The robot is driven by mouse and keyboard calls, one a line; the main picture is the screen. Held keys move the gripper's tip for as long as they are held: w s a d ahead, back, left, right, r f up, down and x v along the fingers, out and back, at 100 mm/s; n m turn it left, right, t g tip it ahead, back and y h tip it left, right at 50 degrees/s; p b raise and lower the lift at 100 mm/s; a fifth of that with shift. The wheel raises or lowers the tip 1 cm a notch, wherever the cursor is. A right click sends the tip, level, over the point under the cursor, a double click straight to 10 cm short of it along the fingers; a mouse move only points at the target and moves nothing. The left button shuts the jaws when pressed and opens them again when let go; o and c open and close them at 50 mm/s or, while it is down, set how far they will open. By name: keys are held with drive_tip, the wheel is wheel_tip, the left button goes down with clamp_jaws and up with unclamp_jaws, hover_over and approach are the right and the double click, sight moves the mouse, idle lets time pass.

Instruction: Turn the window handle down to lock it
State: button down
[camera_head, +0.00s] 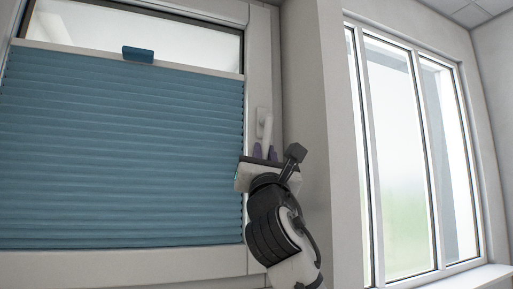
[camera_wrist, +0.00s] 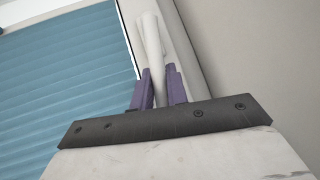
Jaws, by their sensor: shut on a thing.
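The white window handle (camera_head: 266,129) sits on the right side of the window frame, right of the blue blind. Its grip points down and looks close to vertical, with a slight tilt. My gripper (camera_head: 265,152) reaches up from below with its purple fingers on either side of the handle's lower part. In the wrist view the handle (camera_wrist: 152,42) runs down between the two purple fingers of my gripper (camera_wrist: 159,88), which are shut on it. The handle's lower end is partly hidden by the fingers and the gripper body.
A blue pleated blind (camera_head: 120,150) with a small blue tab (camera_head: 138,54) covers most of the window. The white window frame (camera_head: 130,264) surrounds it. A wall corner (camera_head: 318,130) stands close to the right of my arm. A second, larger window (camera_head: 400,150) is further right.

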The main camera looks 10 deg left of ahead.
drive_tip(key=shift+w+d+n+g+y+p, duration=0.1)
drive_tip(key=shift+d+n+g+y+p, duration=0.1)
drive_tip(key=shift+n+y, duration=0.5)
drive_tip(key=shift+w+d+n+g+y+p, duration=0.1)
drive_tip(key=shift+w+d+n+y+p, duration=0.05)
drive_tip(key=shift+n+y, duration=0.5)
drive_tip(key=shift+w+d+n+g+y+p, duration=0.1)
drive_tip(key=shift+d+n+y+p, duration=0.1)
drive_tip(key=shift+n+y, duration=0.45)
drive_tip(key=shift+n, duration=0.3)
drive_tip(key=c, duration=1.4)
unclamp_jaws()
drive_tip(key=b+v, duration=0.5)
drive_tip(key=v, duration=0.8)
drive_tip(key=shift+s+d+f, duration=0.1)
drive_tip(key=shift+s+f, duration=0.15)
drive_tip(key=shift+s, duration=0.05)
